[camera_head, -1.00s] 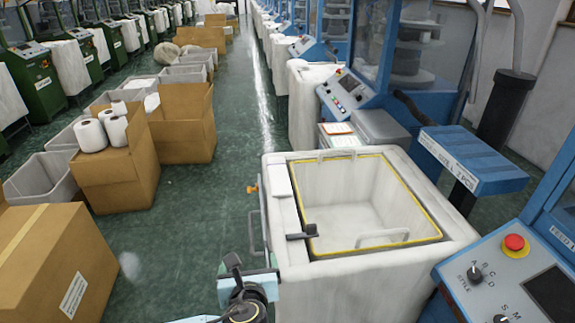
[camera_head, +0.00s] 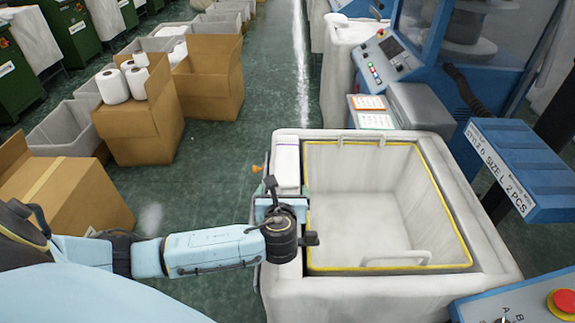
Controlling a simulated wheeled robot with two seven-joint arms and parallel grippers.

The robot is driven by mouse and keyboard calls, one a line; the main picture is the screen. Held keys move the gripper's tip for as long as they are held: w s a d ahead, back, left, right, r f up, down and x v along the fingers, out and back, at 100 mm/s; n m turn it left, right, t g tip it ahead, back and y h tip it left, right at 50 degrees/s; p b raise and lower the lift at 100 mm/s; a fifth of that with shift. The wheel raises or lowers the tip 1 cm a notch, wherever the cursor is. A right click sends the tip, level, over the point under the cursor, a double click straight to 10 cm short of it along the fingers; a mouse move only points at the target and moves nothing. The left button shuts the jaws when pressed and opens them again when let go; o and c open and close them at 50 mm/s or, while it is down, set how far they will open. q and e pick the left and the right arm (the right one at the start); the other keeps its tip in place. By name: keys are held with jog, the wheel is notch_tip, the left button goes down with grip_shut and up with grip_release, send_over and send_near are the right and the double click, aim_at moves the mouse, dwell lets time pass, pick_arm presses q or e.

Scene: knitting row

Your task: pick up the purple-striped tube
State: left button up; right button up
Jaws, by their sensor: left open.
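My left gripper (camera_head: 277,200) is open at the left rim of the white cloth-lined bin (camera_head: 490,284), with its arm reaching in from the left. A white narrow object (camera_head: 287,165) lies on that rim just beyond the gripper; a faint purple tint shows at its far end, but I cannot tell whether it is the purple-striped tube. The gripper's jaws overlap its near end in the picture, and I cannot tell if they touch. No clear purple stripes show elsewhere. My right gripper is not in view.
The bin has a yellow-edged opening and looks empty. A black bracket (camera_head: 311,239) sits at its left rim. A blue control panel (camera_head: 530,302) with a red button and a blue shelf (camera_head: 525,165) stand right. Cardboard boxes (camera_head: 140,130) with white rolls stand left; green floor between is clear.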

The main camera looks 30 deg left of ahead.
aim_at(286, 183)
pick_arm(q)
jog(key=shift+w+a+f, duration=0.1)
jog(key=shift+w+a, duration=0.05)
jog(key=shift+w, duration=0.1)
jog(key=shift+w+a+f, duration=0.2)
jog(key=shift+w+f, duration=0.1)
jog(key=shift+w, duration=0.3)
jog(key=x, duration=0.3)
jog(key=shift+w+d+f, duration=0.1)
jog(key=shift+w+f, duration=0.05)
jog(key=shift+w, duration=0.1)
jog(key=shift+w+f, duration=0.1)
jog(key=shift+w, duration=0.1)
jog(key=shift+c, duration=0.3)
jog(key=c, duration=1)
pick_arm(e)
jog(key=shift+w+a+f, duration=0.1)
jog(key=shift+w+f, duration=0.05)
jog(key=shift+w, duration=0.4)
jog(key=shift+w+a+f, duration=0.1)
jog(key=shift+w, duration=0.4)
